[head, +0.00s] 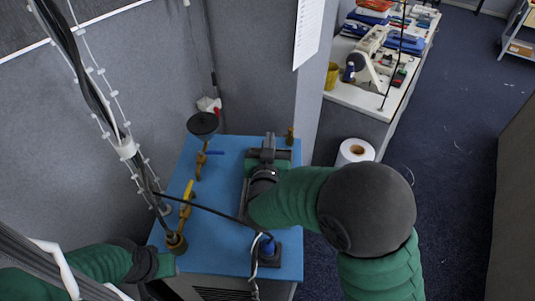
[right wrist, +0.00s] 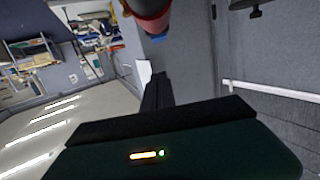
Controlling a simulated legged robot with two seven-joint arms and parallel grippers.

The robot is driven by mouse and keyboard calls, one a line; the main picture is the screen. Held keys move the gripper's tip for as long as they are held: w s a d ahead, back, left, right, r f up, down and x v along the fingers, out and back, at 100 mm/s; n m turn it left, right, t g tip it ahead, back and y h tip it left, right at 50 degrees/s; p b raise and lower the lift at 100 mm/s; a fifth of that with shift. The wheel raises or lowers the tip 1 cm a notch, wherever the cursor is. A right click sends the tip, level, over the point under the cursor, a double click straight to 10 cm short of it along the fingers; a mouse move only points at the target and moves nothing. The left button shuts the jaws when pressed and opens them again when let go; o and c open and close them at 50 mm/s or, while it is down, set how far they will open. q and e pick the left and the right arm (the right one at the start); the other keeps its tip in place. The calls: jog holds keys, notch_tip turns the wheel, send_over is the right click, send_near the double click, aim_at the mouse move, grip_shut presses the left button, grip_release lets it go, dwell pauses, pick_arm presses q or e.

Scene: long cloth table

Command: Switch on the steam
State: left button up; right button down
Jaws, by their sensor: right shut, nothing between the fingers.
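A steam unit with a blue top (head: 225,225) stands against the grey partition. On it are a valve with a yellow lever (head: 187,192), a brass valve with a small blue lever (head: 214,153), and a black round cap (head: 202,124) on a stem. A blue fitting (head: 267,247) sits near its front right corner. My right gripper (head: 269,141) is over the back right of the blue top, shut and empty; its dark fingers show in the right wrist view (right wrist: 158,90). My left gripper (head: 166,265) is at the unit's front left edge; its fingers are not clear. Which part switches the steam is not evident.
Black hoses and cables (head: 105,120) hang at the left and cross the unit. A white roll (head: 355,151) and a cluttered white table (head: 390,95) lie beyond. The carpet at right is clear.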

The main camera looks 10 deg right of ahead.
jog(key=shift+w+d+f+b, duration=0.15)
jog(key=shift+w+f, duration=0.1)
jog(key=shift+w, duration=0.15)
jog(key=shift+w+d+f+b, duration=0.1)
jog(key=shift+w+f+b, duration=0.1)
jog(key=shift+w, duration=0.2)
jog(key=f+b, duration=0.2)
jog(key=shift+a+f, duration=0.4)
jog(key=shift+w+a+f, duration=0.1)
jog(key=shift+a+f, duration=0.05)
jog(key=shift+a, duration=0.05)
jog(key=shift+d, duration=0.1)
